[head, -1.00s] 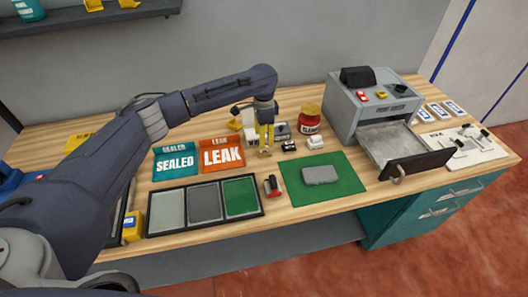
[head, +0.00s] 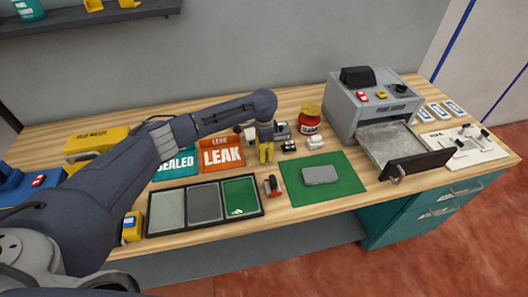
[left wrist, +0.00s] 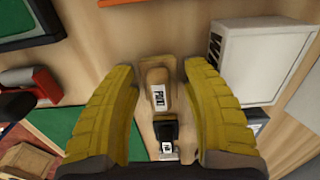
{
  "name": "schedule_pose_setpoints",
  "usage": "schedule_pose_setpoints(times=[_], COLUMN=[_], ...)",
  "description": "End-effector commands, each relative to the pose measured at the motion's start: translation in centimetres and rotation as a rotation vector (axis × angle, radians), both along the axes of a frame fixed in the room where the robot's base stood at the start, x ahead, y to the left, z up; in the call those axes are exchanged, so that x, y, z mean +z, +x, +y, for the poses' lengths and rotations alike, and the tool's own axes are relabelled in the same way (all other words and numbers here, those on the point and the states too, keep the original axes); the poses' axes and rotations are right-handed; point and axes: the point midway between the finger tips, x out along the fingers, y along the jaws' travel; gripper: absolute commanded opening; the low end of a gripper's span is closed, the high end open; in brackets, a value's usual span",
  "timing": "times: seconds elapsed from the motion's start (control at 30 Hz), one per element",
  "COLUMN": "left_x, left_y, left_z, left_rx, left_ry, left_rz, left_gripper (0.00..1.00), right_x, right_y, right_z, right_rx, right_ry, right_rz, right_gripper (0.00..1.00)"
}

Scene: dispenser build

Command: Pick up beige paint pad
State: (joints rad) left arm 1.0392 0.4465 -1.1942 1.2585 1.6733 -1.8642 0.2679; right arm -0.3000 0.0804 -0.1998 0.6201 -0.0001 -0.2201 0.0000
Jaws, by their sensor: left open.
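The beige paint pad (left wrist: 158,76) lies on the wooden bench in the left wrist view, with a white label on its top. My left gripper (left wrist: 158,100) is open, its yellow fingers on either side of the pad with gaps to it. In the head view the left gripper (head: 266,150) points down at the bench just right of the orange LEAK tray (head: 223,156); the pad cannot be made out there. My right gripper is not in view.
A dark labelled piece (left wrist: 166,133) sits close to the pad, and a white box (left wrist: 245,50) stands at right in the wrist view. A red-and-black tool (head: 273,185) and a green mat (head: 340,188) with a grey block (head: 320,174) lie in front.

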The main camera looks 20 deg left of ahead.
Motion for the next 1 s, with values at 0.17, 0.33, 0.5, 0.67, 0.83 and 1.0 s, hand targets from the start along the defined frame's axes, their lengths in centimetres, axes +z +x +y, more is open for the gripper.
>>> schedule_pose_setpoints(times=[0.17, 0.33, 0.5, 0.67, 0.83, 1.0], left_x=[-0.04, -0.03, -0.02, -0.02, -0.03, 0.30], left_y=[0.00, 0.00, -0.01, -0.01, -0.01, 0.01], left_z=[-0.02, -0.02, -0.03, -0.03, -0.02, -0.03], left_rx=[0.000, 0.000, 0.000, 0.000, 0.000, -0.001], left_ry=[0.000, 0.000, 0.000, 0.000, 0.000, -0.001], left_rz=[0.000, 0.000, 0.000, 0.000, 0.000, 0.000], left_gripper=[0.47, 0.36, 0.16, 0.12, 0.12, 0.11], right_x=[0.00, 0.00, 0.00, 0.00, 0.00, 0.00], right_y=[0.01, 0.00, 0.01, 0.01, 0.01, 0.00], right_z=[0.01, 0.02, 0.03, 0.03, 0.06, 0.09], right_rx=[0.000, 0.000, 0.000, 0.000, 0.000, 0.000], right_ry=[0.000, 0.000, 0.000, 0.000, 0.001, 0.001], right_rz=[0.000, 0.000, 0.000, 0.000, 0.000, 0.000], right_gripper=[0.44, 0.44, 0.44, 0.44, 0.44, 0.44])
